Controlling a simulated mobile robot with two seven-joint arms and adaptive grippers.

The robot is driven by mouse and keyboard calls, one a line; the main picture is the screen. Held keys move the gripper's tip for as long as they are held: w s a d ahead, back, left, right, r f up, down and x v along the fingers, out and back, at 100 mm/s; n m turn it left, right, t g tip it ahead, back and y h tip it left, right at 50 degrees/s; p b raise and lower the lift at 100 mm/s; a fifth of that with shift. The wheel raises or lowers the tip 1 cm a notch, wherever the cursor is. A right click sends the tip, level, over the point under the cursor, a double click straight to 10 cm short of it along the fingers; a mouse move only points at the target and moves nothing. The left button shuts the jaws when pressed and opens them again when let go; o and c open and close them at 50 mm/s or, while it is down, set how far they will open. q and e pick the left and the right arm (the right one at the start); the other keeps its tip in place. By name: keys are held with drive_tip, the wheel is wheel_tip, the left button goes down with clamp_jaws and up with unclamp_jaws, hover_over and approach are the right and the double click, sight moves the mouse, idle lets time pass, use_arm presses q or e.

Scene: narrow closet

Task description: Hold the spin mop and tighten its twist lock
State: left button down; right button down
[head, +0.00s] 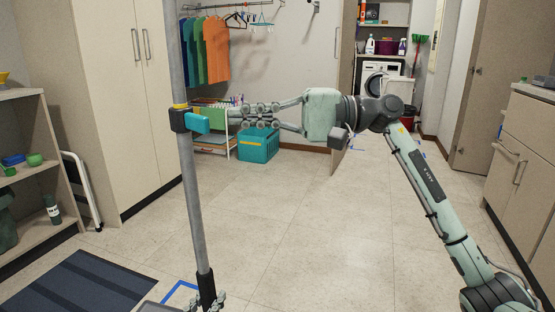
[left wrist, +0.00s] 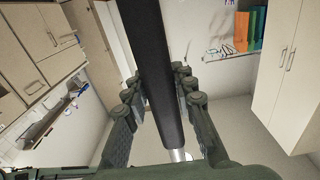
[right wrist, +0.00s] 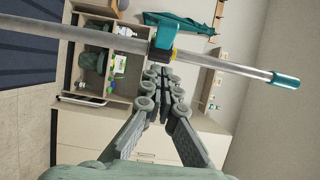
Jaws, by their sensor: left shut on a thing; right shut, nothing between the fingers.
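The spin mop's grey pole (head: 194,200) stands almost upright, leaning slightly, in the head view. Its twist lock (head: 179,120) is a black collar with a teal lever (head: 197,122) pointing right and a yellow band above. My left gripper (head: 210,302) is shut around the black sleeve (left wrist: 151,70) low on the pole; its fingers flank it in the left wrist view. My right gripper (head: 238,111) is shut and empty, its tips just right of the lever. In the right wrist view the lever (right wrist: 163,36) lies just beyond the fingertips; contact is unclear. The mop head is hidden.
A shelf unit (head: 30,95) and folded step stool (head: 80,190) stand left, beside a tall cabinet (head: 120,90). A teal crate (head: 258,145) sits behind my right gripper. A dark striped mat (head: 80,285) lies front left. Drawers (head: 520,150) line the right; the middle floor is clear.

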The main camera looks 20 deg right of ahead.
sight(190, 121)
drive_tip(key=shift+s+a, duration=0.55)
drive_tip(key=shift+a, duration=0.35)
drive_tip(key=shift+s+a, duration=0.55)
drive_tip(key=shift+a, duration=0.3)
drive_tip(key=shift+s+a+f+m+t, duration=0.15)
drive_tip(key=shift+m+t, duration=0.25)
drive_tip(key=shift+t, duration=0.2)
